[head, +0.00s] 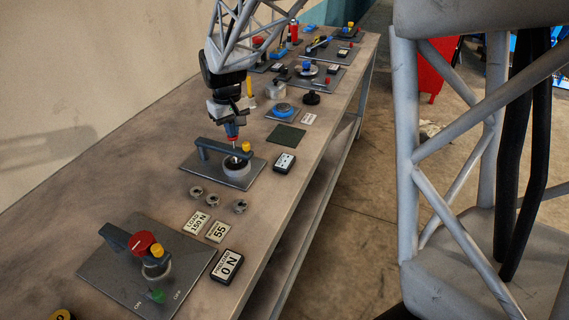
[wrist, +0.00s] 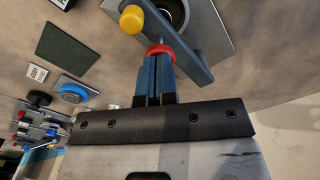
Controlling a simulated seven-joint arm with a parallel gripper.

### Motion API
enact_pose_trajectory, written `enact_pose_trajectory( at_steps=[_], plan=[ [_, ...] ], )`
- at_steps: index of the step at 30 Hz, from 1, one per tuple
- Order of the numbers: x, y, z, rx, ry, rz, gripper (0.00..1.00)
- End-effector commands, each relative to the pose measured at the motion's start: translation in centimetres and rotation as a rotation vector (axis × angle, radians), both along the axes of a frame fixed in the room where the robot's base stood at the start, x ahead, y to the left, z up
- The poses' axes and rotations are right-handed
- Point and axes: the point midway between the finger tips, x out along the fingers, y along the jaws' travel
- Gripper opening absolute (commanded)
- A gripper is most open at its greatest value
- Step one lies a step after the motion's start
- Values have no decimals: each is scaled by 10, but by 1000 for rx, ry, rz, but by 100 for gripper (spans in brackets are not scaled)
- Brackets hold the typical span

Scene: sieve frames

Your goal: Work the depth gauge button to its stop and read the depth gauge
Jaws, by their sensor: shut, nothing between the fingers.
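The gauge station is a dark plate (head: 198,166) with a blue-grey bracket arm (head: 213,149) over a round pale cup (head: 237,169); its bracket also shows in the wrist view (wrist: 180,40). A yellow knob (head: 246,147) sits at the bracket's end, also seen in the wrist view (wrist: 131,19). A small red cap (wrist: 160,50), apparently the button, is at the bracket. My gripper (head: 232,129) points down over it, blue fingers together and empty, fingertips (wrist: 158,58) at the red cap. I cannot tell whether they touch. A dark display (head: 285,162) stands right of the plate, its reading too small to make out.
Several metal rings (head: 197,192) lie in front of the plate. Nearer is another station with a red knob (head: 142,243) and a display (head: 227,266) reading 0 N. White cards (head: 218,231) lie between. More stations crowd the far bench.

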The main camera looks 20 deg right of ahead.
Motion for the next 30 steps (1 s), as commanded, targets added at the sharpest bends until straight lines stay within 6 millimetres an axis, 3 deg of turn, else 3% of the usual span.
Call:
enact_pose_trajectory(
  at_steps=[30],
  plan=[
    [0,0,-15,-1,2,0,0]
  ],
)
